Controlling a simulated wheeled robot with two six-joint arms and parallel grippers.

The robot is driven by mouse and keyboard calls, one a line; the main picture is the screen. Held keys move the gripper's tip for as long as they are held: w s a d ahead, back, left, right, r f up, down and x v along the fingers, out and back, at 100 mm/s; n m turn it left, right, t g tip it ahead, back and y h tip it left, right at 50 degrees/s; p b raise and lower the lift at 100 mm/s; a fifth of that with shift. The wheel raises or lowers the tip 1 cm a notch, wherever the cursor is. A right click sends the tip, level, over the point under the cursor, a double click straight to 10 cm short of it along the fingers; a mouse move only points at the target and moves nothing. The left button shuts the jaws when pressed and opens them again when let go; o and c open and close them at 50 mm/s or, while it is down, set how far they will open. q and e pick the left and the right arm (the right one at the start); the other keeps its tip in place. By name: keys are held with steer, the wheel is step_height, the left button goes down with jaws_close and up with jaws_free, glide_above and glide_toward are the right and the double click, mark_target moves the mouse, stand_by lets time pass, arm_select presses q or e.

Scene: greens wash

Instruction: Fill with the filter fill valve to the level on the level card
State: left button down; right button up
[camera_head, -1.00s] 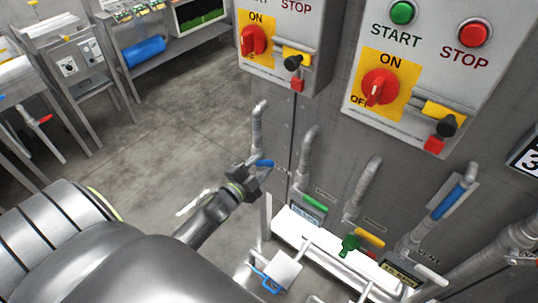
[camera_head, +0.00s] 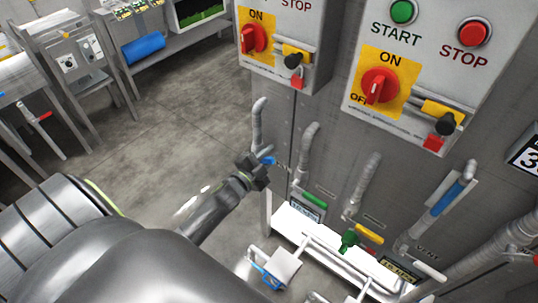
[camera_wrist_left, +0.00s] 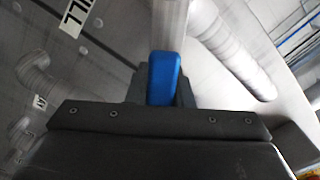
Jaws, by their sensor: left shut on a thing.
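A blue valve handle (camera_head: 266,160) sits on the left grey pipe of the steel cabinet. In the left wrist view, the blue handle (camera_wrist_left: 163,78) stands between the dark fingers, with a grey pipe behind it and part of a "FILL" label (camera_wrist_left: 77,14) at the upper left. My left gripper (camera_head: 257,171) is shut on this handle and hides part of it. A small card with dark print (camera_head: 306,209) is below the green handle; its text is too small to read. I cannot tell which card is the level card. My right gripper is not in view.
Pipes with a green handle (camera_head: 313,199), a yellow handle (camera_head: 369,233) and a blue handle (camera_head: 447,199) stand to the right. Control boxes with red switches (camera_head: 380,85) hang above. A white trough (camera_head: 290,222) lies below. Open concrete floor (camera_head: 150,150) is at left.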

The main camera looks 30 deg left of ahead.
arm_select(q)
steer(key=shift+f, duration=0.1)
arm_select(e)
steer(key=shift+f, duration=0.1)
